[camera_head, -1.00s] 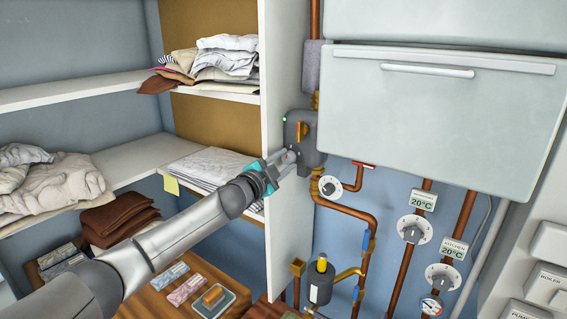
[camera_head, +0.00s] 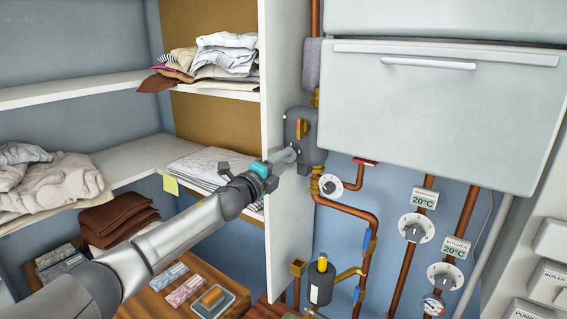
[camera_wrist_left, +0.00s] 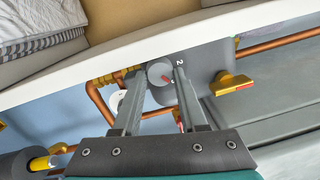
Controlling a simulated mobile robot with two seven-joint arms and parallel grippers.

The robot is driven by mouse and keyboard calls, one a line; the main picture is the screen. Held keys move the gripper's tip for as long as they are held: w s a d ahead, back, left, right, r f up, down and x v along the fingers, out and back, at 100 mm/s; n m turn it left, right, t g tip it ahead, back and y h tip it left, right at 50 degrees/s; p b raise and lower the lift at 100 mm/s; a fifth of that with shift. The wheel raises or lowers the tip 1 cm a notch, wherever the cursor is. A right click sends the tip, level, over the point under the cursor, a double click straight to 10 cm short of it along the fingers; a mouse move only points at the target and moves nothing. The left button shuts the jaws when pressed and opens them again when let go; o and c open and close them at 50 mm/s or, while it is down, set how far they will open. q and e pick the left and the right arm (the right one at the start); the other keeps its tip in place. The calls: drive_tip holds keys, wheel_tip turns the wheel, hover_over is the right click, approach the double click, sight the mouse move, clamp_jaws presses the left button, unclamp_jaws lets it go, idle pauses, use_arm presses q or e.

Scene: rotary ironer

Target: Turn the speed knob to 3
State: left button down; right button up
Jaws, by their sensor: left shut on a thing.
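The speed knob (camera_wrist_left: 160,74) is a small round grey knob with a red mark, on the front of a dark grey pump (camera_head: 303,132). In the left wrist view a white numeral 2 shows beside the knob, near a fingertip. The red mark lies toward the knob's lower right there; I cannot tell which number it points to. My left gripper (camera_head: 285,158) reaches the pump from the left, and its fingers (camera_wrist_left: 156,76) are shut on the knob, one on each side. In the head view the fingers hide much of the knob. My right gripper is not in view.
The white shelf side panel (camera_head: 282,230) stands close beside my left gripper. A brass valve handle (camera_head: 301,129) sits on the pump above the knob. Copper pipes (camera_head: 345,209) and a white dial (camera_head: 330,185) are below right. A large grey cabinet (camera_head: 440,110) hangs at right.

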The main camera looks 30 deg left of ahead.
use_arm(q)
drive_tip(key=shift+f+m, duration=0.1)
drive_tip(key=shift+m, duration=0.4)
drive_tip(key=c, duration=0.7)
unclamp_jaws()
drive_tip(key=shift+c, duration=0.2)
drive_tip(key=shift+s, duration=0.15)
drive_tip(key=shift+s+a+f, duration=0.1)
drive_tip(key=shift+s+a, duration=0.1)
drive_tip(key=shift+s, duration=0.45)
drive_tip(key=s+a+b, duration=0.1)
drive_tip(key=s+b, duration=0.4)
drive_tip(key=s, duration=0.8)
drive_tip(key=shift+s+f, duration=0.3)
drive_tip(key=shift+f, duration=0.1)
